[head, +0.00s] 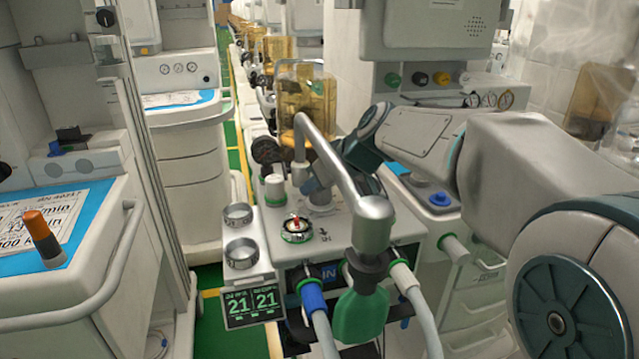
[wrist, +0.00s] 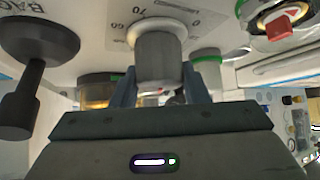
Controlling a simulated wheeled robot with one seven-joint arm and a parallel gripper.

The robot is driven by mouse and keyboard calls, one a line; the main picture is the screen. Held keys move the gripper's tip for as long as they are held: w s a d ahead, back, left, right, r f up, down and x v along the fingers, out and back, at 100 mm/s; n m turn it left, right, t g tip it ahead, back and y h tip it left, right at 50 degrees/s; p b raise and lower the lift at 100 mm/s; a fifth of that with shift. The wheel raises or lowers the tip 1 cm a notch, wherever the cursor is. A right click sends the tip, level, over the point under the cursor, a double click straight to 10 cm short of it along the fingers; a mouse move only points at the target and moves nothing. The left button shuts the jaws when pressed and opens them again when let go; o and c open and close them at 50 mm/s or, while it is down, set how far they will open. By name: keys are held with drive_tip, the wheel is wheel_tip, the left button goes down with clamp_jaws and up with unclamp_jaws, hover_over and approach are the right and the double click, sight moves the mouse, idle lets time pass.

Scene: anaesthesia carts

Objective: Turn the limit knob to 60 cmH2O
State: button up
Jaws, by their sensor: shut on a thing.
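The limit knob (wrist: 160,52) is a grey cylinder on a pale round dial in the wrist view. Its printed scale appears upside down, with 60 and 70 at the knob's upper left and a 0 at its right. I cannot make out a pointer mark. My gripper (wrist: 159,76) has one finger on each side of the knob and is shut on it. In the head view my gripper (head: 311,187) is at the machine's top panel, partly behind the silver bent tube; the knob is mostly hidden there.
A black lever (wrist: 33,85) beside a BAG label stands left of the knob in the wrist view. A red-topped valve (wrist: 284,22) is at the upper right. In the head view, the silver tube (head: 345,175) arches close to my gripper, above a green bag (head: 360,315).

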drive_tip(key=shift+m, duration=0.3)
drive_tip(key=o, duration=1)
